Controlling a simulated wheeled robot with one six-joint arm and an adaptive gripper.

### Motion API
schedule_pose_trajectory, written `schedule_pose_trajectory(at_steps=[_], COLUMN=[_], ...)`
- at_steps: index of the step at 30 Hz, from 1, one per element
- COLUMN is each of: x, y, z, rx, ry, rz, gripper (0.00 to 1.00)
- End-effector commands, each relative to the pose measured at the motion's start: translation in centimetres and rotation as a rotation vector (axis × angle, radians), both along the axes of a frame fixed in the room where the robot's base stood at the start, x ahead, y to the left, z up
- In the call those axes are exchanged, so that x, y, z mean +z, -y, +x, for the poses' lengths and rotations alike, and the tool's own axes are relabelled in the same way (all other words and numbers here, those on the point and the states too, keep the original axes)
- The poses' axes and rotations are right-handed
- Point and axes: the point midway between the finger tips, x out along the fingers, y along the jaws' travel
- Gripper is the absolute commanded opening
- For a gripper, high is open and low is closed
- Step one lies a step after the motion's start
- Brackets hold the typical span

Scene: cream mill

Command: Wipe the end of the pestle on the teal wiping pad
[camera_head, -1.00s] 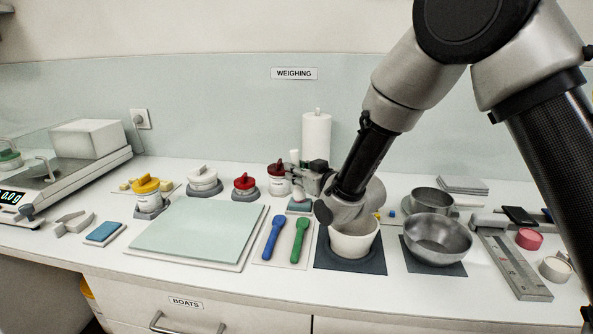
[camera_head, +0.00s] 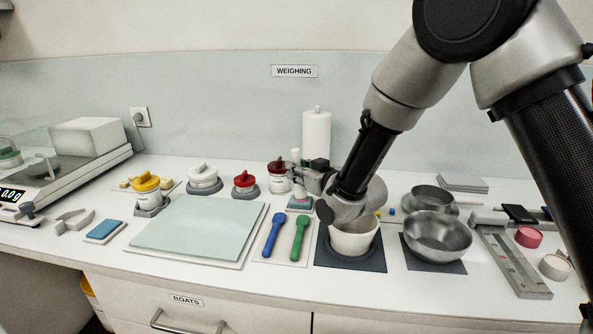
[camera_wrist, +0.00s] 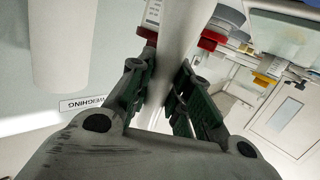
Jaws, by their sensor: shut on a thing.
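My gripper (camera_head: 311,178) is shut on the white pestle, seen at the back of the bench, left of the mortar. In the wrist view the pestle (camera_wrist: 176,45) runs between the two fingers (camera_wrist: 160,92). In the head view its upper end (camera_head: 295,155) shows above the gripper. The small teal wiping pad (camera_head: 300,206) lies below the gripper, with a pinkish patch on its upper part. The pestle's lower end is at or just above the pad; I cannot tell whether it touches.
The cream mortar (camera_head: 354,241) stands on a dark mat beneath my arm. Steel bowls (camera_head: 438,235) stand to its right. Blue (camera_head: 273,235) and green (camera_head: 299,240) spoons lie in front of the pad. A red-lidded jar (camera_head: 278,180) and a paper roll (camera_head: 316,135) stand close by.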

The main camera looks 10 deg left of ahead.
Motion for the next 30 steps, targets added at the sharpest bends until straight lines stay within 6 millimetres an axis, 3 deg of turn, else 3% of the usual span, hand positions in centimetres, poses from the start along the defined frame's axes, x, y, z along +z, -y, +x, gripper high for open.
schedule_pose_trajectory(at_steps=[7,22,30], x=[-0.1,0.1,0.1], y=[0.9,-1.5,-0.4], z=[0.1,-0.1,0.0], rx=[-0.001,-0.001,-0.002], ry=[-0.002,-0.001,0.0], rz=[-0.002,-0.002,-0.002], gripper=[0.0,0.0,0.0])
